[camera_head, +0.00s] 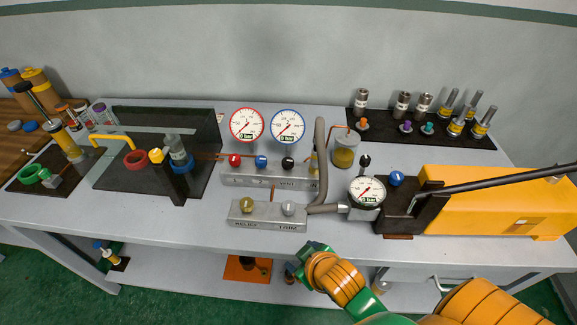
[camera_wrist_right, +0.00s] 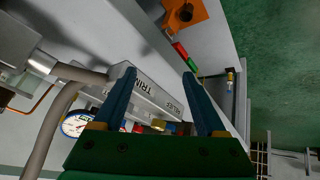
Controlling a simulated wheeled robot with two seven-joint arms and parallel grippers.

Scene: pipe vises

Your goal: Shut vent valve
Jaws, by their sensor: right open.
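The vent valve appears to be the black knob (camera_head: 288,164) above the VENT label on the grey upper manifold block (camera_head: 270,181). Its exact turn position is too small to tell. My right gripper (camera_head: 301,266) is near the table's front edge, in front of the lower RELIEF and TRIM block (camera_head: 267,217) and apart from the vent knob. In the right wrist view, my right gripper (camera_wrist_right: 158,73) is open and empty, with the TRIM block (camera_wrist_right: 150,92) beyond its fingers. My left gripper is not in view.
Red-rimmed (camera_head: 246,124) and blue-rimmed (camera_head: 288,126) gauges stand behind the manifold. A grey hose (camera_head: 319,150) rises right of the vent knob. A white gauge (camera_head: 366,191) and yellow hand pump (camera_head: 490,203) stand right. A clear-walled box (camera_head: 110,165) stands left.

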